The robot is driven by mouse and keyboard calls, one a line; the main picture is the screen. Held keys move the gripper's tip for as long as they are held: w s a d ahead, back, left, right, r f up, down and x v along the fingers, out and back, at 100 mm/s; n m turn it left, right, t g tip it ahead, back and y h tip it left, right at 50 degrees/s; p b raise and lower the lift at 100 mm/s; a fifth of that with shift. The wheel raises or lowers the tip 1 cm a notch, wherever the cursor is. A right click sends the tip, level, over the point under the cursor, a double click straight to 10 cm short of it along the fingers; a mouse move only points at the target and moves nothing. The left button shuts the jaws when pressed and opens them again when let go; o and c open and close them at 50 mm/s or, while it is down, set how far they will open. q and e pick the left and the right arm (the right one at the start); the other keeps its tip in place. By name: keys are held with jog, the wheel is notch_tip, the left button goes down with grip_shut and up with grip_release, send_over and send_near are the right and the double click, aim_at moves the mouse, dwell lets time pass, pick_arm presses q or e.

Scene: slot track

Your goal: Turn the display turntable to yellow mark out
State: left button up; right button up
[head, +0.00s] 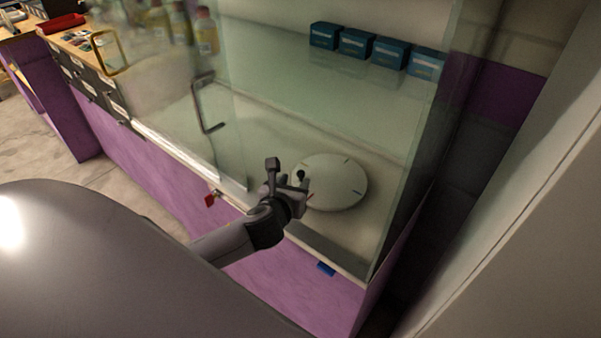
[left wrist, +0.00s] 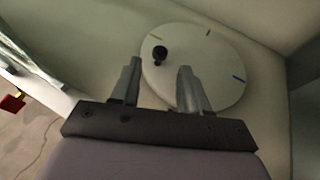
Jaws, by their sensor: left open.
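The display turntable (head: 335,185) is a pale round disc on the cabinet floor, and it also shows in the left wrist view (left wrist: 205,55). A dark knob (head: 301,175) stands near its left rim, seen in the left wrist view (left wrist: 160,52) beyond the fingers. A red mark (head: 309,196) is at the front left in the head view. My left gripper (head: 288,177) is open and empty, with the knob ahead between its finger lines. My right gripper is out of view.
A glass pane with a dark handle (head: 207,104) stands left of the opening. Blue boxes (head: 357,43) line the shelf above. A red tag (head: 210,200) hangs at the front edge, and a blue piece (head: 326,268) sits on the purple front. Glass closes the right side.

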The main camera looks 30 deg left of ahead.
aim_at(300, 176)
pick_arm(q)
jog(key=shift+x, duration=2.8)
grip_shut()
